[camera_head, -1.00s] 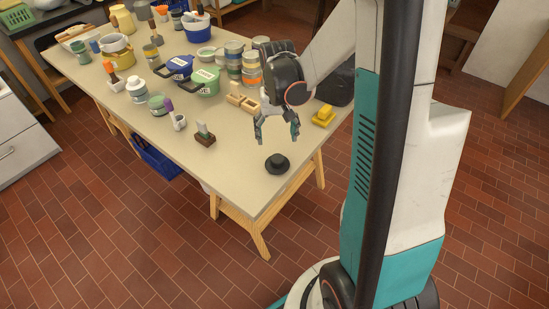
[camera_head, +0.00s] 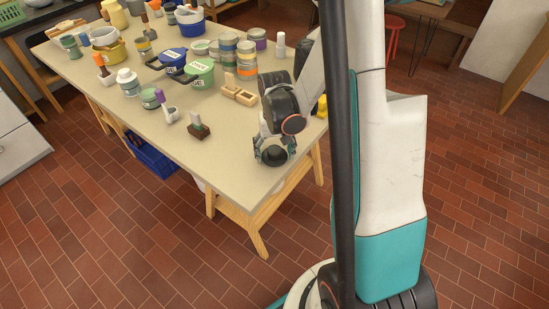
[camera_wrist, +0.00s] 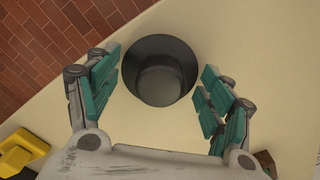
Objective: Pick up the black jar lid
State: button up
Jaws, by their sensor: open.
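The black jar lid (camera_wrist: 160,72) lies on the pale table near its front corner and looks round, with a raised middle. In the wrist view it sits between the teal-padded fingers of my gripper (camera_wrist: 157,76), with a gap of bare table on both sides. In the head view my gripper (camera_head: 274,153) is low over the lid, and its fingers hide part of it. The gripper is open and holds nothing. How far the fingertips are above the table is hard to tell.
A yellow object (camera_wrist: 20,152) lies on the table beside my gripper. Jars and tubs crowd the far part of the table (camera_head: 235,183). The front corner is otherwise clear.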

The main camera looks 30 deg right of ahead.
jog(key=c, duration=0.7)
jog(key=shift+o, duration=0.2)
